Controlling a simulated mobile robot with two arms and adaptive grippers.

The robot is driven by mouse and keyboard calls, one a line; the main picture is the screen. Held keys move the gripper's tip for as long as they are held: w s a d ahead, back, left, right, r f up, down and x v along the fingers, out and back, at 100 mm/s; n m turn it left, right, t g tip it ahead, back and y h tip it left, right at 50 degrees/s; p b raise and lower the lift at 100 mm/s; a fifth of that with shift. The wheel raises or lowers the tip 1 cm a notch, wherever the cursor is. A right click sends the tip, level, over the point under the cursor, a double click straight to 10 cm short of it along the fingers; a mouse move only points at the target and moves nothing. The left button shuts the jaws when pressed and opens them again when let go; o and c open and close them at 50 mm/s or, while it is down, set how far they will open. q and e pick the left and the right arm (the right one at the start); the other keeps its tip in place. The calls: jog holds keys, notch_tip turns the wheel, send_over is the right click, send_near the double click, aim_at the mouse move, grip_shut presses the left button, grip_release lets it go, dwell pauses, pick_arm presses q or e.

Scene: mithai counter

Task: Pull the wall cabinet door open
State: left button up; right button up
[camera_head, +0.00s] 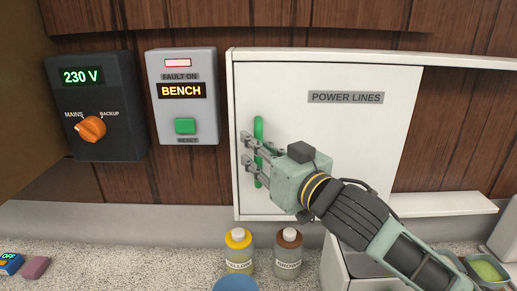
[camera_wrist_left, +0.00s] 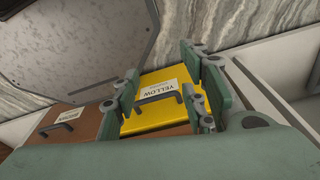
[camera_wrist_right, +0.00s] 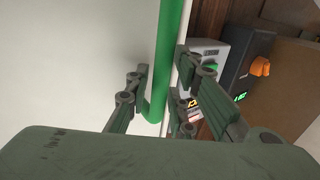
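The white wall cabinet door (camera_head: 340,150), labelled POWER LINES, looks closed in the head view. Its upright green handle (camera_head: 259,128) is near the door's left edge. My right gripper (camera_head: 247,150) is at the handle. In the right wrist view, the handle (camera_wrist_right: 170,50) passes between the spread fingers of my right gripper (camera_wrist_right: 161,70), with visible gaps; I cannot tell any contact. My left gripper (camera_wrist_left: 160,72) shows only in the left wrist view, fingers apart, above a yellow lid (camera_wrist_left: 160,112) labelled YELLOW, with a dark handle.
Left of the cabinet are a grey BENCH box (camera_head: 185,65) with a green button and a black 230 V box (camera_head: 97,90) with an orange knob. Yellow-capped (camera_head: 239,258) and brown-capped (camera_head: 287,258) bottles stand below the door. A shelf (camera_head: 440,204) is at the right.

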jog(key=c, duration=0.5)
grip_shut()
pick_arm(q)
jog(key=shift+s+a+f, duration=0.1)
jog(key=shift+s, duration=0.85)
pick_arm(e)
jog(key=shift+w+d, duration=0.1)
